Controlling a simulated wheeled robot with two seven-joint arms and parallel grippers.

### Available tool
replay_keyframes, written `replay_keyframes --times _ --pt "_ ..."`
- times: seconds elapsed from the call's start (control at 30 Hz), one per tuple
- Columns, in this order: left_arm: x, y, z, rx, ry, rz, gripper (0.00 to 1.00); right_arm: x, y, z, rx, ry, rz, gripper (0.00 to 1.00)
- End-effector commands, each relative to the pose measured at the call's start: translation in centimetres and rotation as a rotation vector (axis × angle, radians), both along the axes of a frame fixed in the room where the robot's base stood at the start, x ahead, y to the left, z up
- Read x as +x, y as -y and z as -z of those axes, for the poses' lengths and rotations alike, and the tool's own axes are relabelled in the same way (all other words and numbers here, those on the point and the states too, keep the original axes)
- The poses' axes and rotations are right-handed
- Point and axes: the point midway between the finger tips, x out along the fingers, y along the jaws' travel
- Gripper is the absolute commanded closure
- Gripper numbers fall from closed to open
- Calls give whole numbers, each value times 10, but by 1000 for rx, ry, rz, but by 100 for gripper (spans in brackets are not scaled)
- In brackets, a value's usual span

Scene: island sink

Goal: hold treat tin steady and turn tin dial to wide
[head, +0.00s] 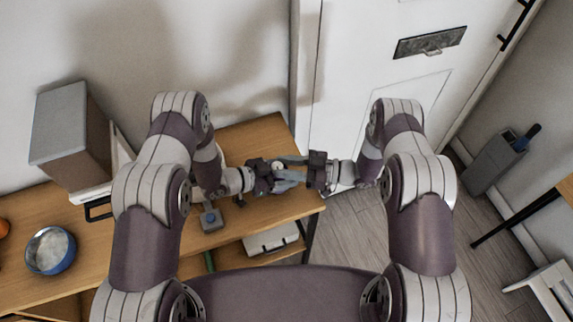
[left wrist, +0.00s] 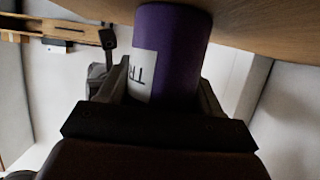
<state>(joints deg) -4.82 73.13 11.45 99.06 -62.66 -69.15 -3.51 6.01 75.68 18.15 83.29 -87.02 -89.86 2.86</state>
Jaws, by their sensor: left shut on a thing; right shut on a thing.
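The treat tin is a purple cylinder (left wrist: 172,50) with a white label reading "TR" in the left wrist view. It shows upside down there, its base at the wooden table top. My left gripper (left wrist: 160,92) is shut around its sides. In the head view my left gripper (head: 268,177) reaches the tin from the left, and the arms hide most of the tin. A small pale round part (head: 278,166), seemingly the dial, shows between the grippers. My right gripper (head: 291,172) comes from the right and is shut on it; the dial's setting is too small to read.
The wooden table (head: 262,135) ends just right of the tin. A grey block-shaped container (head: 62,125), a blue bowl (head: 50,250) and a small grey-blue object (head: 211,218) are on the left part. A white door (head: 375,90) stands behind; open floor (head: 345,235) lies to the right.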

Motion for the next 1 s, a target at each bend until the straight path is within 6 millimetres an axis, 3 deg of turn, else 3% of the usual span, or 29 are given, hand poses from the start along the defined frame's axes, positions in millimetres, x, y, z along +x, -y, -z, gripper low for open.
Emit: replay_keyframes --times 0.03,0.07,0.1,0.13,0.47,0.8,1.0 --pt "0 0 0 1 0 0 70 0 0 0 0 1 0 96" --pt "0 0 0 1 0 0 70 0 0 0 0 1 0 56" --pt "0 0 0 1 0 0 70 0 0 0 0 1 0 43" --pt "0 0 0 1 0 0 70 0 0 0 0 1 0 40" --pt "0 0 0 1 0 0 70 0 6 0 0 0 0 40" --pt "0 0 0 1 0 0 70 -13 88 0 0 1 4 40" --pt "0 0 0 0 0 0 70 -18 116 0 0 0 1 40"
